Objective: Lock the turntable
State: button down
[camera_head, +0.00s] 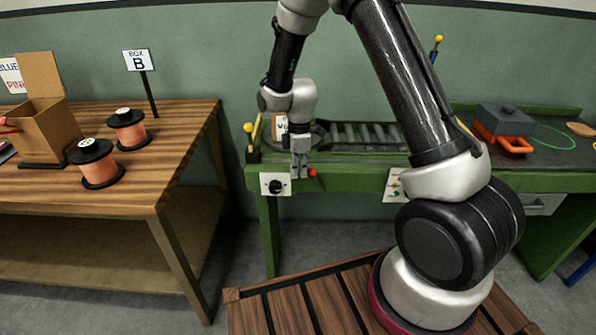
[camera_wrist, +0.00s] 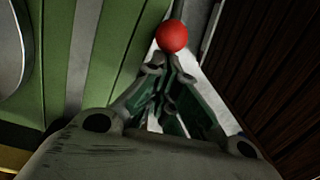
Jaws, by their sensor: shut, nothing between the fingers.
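A red ball knob (camera_head: 312,172) sits at the front edge of the green bench; it also shows in the wrist view (camera_wrist: 172,36). My gripper (camera_head: 300,173) points down right beside the knob. In the wrist view my gripper (camera_wrist: 168,66) is shut and empty, its fingertips just short of the red ball in the picture; I cannot tell whether they touch. The turntable looks like a grey disc (camera_head: 318,134), partly hidden behind my gripper. A rounded grey edge (camera_wrist: 12,60) at the wrist view's left may be the same disc.
A white panel with a black rotary knob (camera_head: 276,186) is on the bench front. A yellow-topped lever (camera_head: 249,129) stands at the left end, and rollers (camera_head: 365,134) run right. The wooden table (camera_head: 180,135) at left holds two spools and an open cardboard box (camera_head: 47,125).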

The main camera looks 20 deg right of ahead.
jog(key=shift+s+d+r, duration=0.1)
jog(key=shift+d+r, duration=0.1)
jog(key=shift+d, duration=0.05)
jog(key=s+d+r, duration=0.2)
jog(key=s+d, duration=0.1)
jog(key=d, duration=0.8)
jog(key=shift+s+r, duration=0.15)
jog(key=shift+s, duration=0.2)
jog(key=shift+d, duration=0.15)
dwell(0.3)
dwell(0.4)
